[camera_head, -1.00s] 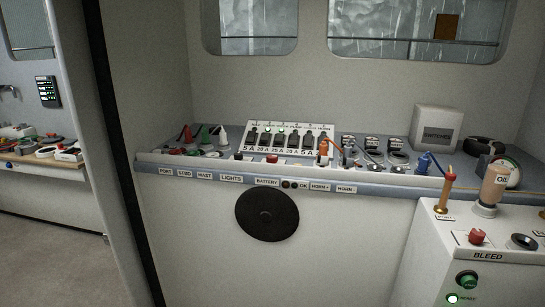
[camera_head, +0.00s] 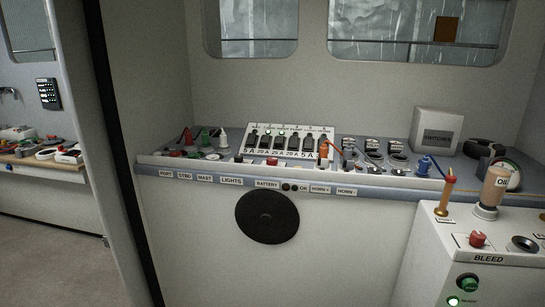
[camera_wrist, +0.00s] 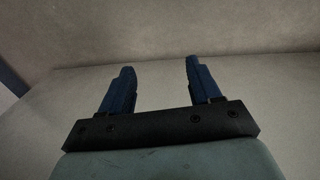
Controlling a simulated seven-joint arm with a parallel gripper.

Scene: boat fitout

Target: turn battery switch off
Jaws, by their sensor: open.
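The battery switch appears to be the small red knob (camera_head: 272,161) on the console's front ledge, above the "BATTERY" label (camera_head: 267,184). It is too small to tell which way it is turned. My gripper (camera_wrist: 158,82) shows only in the wrist view. Its two blue fingers are apart with nothing between them. A plain pale surface lies beyond them. The switch is not in the wrist view, and my gripper is not in the head view.
A breaker panel (camera_head: 290,140) stands behind the ledge. An orange plug (camera_head: 324,150) and several round sockets are to its right. A white "BLEED" cabinet (camera_head: 425,250) is at the front right. A black disc (camera_head: 267,217) is on the console front.

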